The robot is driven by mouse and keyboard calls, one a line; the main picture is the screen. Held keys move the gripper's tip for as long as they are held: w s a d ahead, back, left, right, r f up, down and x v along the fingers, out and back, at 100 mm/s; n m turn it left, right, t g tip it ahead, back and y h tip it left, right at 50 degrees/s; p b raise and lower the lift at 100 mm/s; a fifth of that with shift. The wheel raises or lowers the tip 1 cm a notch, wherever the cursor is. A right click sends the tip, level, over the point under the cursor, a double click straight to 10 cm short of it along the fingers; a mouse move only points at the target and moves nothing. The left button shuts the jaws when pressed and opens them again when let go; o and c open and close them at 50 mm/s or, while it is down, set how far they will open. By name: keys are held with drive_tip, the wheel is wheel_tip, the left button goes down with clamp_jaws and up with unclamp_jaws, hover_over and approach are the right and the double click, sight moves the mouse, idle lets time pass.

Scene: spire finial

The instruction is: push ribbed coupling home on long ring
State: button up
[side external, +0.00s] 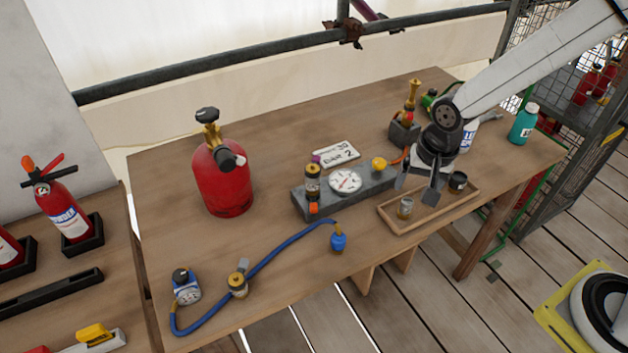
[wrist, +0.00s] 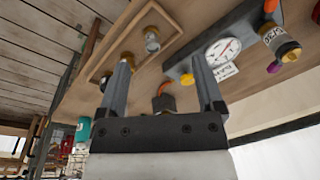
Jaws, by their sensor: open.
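My gripper (side external: 416,190) is open and empty above the left part of a shallow wooden tray (side external: 440,213). Its two fingers stand wide apart in the wrist view (wrist: 161,62). In the tray are a small silvery cylindrical fitting (side external: 405,208) and a dark round fitting (side external: 458,181). The silvery one also shows in the wrist view (wrist: 152,40). I cannot tell which is the ribbed coupling or the long ring. A dark and brass cylinder (side external: 313,181) stands upright on the left end of a grey block, beside a white dial gauge (side external: 345,181).
The grey block (side external: 378,186) also carries a yellow knob (side external: 379,163). A red gas cylinder (side external: 222,180) stands left. A blue hose (side external: 275,257) lies in front. A brass valve unit (side external: 406,125) and a teal bottle (side external: 523,124) stand behind and right.

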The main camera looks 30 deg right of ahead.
sight(339, 234)
drive_tip(key=w+a+f+m, duration=0.1)
drive_tip(key=a+f+m, duration=0.1)
drive_tip(key=a+m, duration=0.1)
drive_tip(key=w+a+f+m+g, duration=0.1)
drive_tip(key=w+a+f+m, duration=0.1)
drive_tip(key=a, duration=0.3)
drive_tip(key=w+a+f+m, duration=0.1)
drive_tip(key=a+f+m, duration=0.2)
drive_tip(key=a+m, duration=0.1)
drive_tip(key=shift+w+f, duration=0.15)
drive_tip(key=shift+w, duration=0.2)
drive_tip(key=shift+a+f+m+g, duration=0.3)
drive_tip(key=shift+a+f+m, duration=0.1)
drive_tip(key=shift+a+m, duration=0.3)
drive_tip(key=shift+f, duration=1.3)
drive_tip(key=shift+w+f, duration=0.1)
drive_tip(key=shift+f, duration=0.05)
drive_tip(key=shift+f, duration=2.45)
clamp_jaws()
